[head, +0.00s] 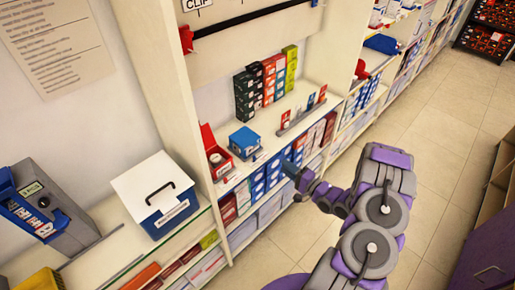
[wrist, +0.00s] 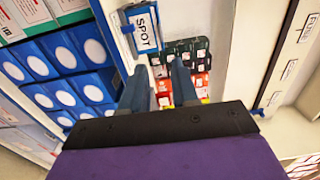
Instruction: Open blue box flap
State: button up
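A small blue box (head: 245,141) stands on the shelf, to the right of a red box (head: 214,152) whose lid stands up. Its top looks shut, but the flap edge is too small to make out. My gripper (head: 289,168) is in front of the shelf edge, to the right of and below the blue box, apart from it. In the wrist view my gripper (wrist: 161,68) has its two fingers spread, with nothing held between them.
Blue cartons (wrist: 62,60) fill the shelf below. A blue-framed SPOT label (wrist: 145,29) is near the left finger. Stacked small boxes (head: 266,82) stand farther back. A white-lidded blue case (head: 157,197) is at left. The tiled floor (head: 440,130) at right is clear.

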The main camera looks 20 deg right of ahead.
jog(key=b, duration=0.3)
send_near(247, 138)
jog(key=x, duration=0.3)
jog(key=shift+f, duration=0.1)
grip_shut()
dwell(1.3)
